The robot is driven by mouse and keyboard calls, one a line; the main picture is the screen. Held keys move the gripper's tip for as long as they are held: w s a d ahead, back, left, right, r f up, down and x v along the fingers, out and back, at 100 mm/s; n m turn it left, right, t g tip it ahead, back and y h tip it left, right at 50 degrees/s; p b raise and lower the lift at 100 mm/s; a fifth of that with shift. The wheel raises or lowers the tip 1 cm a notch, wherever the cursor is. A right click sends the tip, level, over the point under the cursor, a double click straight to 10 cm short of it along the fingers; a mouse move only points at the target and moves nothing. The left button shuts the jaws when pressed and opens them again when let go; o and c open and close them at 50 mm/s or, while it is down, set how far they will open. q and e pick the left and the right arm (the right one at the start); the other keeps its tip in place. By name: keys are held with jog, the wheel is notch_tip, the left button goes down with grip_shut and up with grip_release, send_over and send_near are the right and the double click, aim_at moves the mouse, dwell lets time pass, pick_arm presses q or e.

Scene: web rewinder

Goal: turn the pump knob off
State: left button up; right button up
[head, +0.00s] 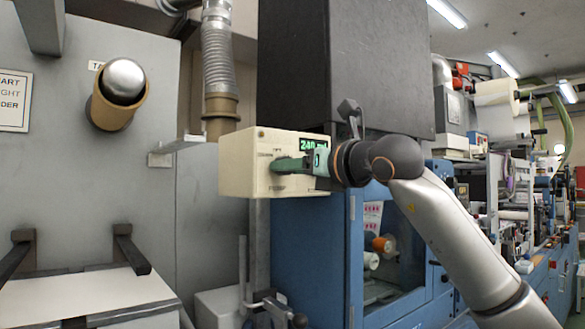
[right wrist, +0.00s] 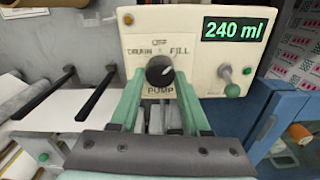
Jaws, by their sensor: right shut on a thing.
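The pump knob (right wrist: 160,70) is a round black dial on a cream control box (head: 240,165), with a small pale mark on its right side. Labels around it read OFF above, DRAIN to the left, FILL to the right and PUMP below. The exact direction of the mark is hard to tell. The green display (right wrist: 233,29) reads 240 ml. My right gripper (right wrist: 159,76) is shut on the knob, one green finger on each side. In the head view my right gripper (head: 288,164) reaches the box front and hides the knob. My left gripper is not in view.
A small grey toggle (right wrist: 225,71) with a green button sits on the box right of the knob. A ribbed duct (head: 217,60) rises above the box. A large dark cabinet (head: 345,60) stands behind, above a blue machine frame (head: 310,250). Black bars (head: 132,250) project at lower left.

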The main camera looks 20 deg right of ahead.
grip_shut()
jog(key=shift+d+r+n+p, duration=0.1)
jog(key=shift+n+p, duration=0.7)
jog(key=shift+n, duration=1.3)
jog(key=shift+d+r+n+p, duration=0.1)
jog(key=shift+n+p, duration=0.65)
jog(key=shift+n, duration=1.35)
jog(key=shift+a+f+n, duration=0.1)
jog(key=shift+n, duration=0.2)
jog(key=o, duration=1.2)
grip_release()
jog(key=shift+c, duration=0.2)
jog(key=shift+s, duration=0.1)
